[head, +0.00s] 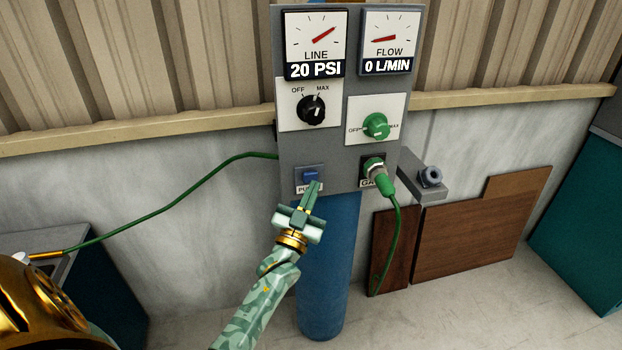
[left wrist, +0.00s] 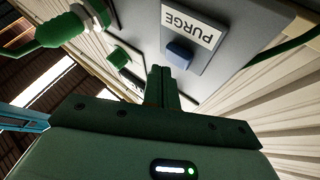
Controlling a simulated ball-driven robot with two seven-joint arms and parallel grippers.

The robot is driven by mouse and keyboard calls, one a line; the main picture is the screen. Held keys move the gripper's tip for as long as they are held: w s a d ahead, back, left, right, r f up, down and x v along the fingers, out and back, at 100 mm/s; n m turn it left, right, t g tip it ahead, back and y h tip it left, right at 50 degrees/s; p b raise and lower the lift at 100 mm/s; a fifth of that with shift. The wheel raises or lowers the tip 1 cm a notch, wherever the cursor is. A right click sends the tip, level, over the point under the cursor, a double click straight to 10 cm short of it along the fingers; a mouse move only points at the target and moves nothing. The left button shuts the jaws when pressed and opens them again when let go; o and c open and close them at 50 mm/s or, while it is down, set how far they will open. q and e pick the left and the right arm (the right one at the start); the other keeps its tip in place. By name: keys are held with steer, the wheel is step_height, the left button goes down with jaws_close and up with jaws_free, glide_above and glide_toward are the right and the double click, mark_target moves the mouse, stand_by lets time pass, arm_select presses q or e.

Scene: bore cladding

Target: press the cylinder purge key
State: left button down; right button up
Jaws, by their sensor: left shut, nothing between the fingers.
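The blue purge key (head: 310,175) sits low on the left of the grey panel (head: 335,148), above a label partly hidden by my gripper. My left gripper (head: 314,186) is shut and empty, its fingertips just below and beside the key in the head view. In the left wrist view the key (left wrist: 180,53) shows next to the upside-down PURGE label (left wrist: 192,24). The shut fingers (left wrist: 165,75) point toward the panel, and a gap to the key seems to show. Whether they touch it I cannot tell for certain. My right gripper is not in view.
The panel carries a LINE gauge (head: 315,42) at 20 PSI, a FLOW gauge (head: 388,40) at 0 L/MIN, a black knob (head: 311,109) and a green knob (head: 376,126). A green hose connector (head: 382,178) sits right of the key. A blue cylinder (head: 327,270) stands below.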

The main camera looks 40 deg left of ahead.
arm_select(q)
steer(key=shift+w+a, duration=0.15)
stand_by(0.7)
steer(key=shift+w+a, duration=0.15)
steer(key=shift+a, duration=0.05)
steer(key=shift+w+a, duration=0.25)
steer(key=shift+a, duration=0.05)
stand_by(0.7)
stand_by(0.4)
steer(key=shift+s+d, duration=0.55)
steer(key=shift+d, duration=0.1)
steer(key=shift+p, duration=0.3)
steer(key=s+d+p, duration=0.1)
steer(key=s+d, duration=0.2)
steer(key=shift+s+d+p, duration=0.1)
steer(key=shift+d+p, duration=0.3)
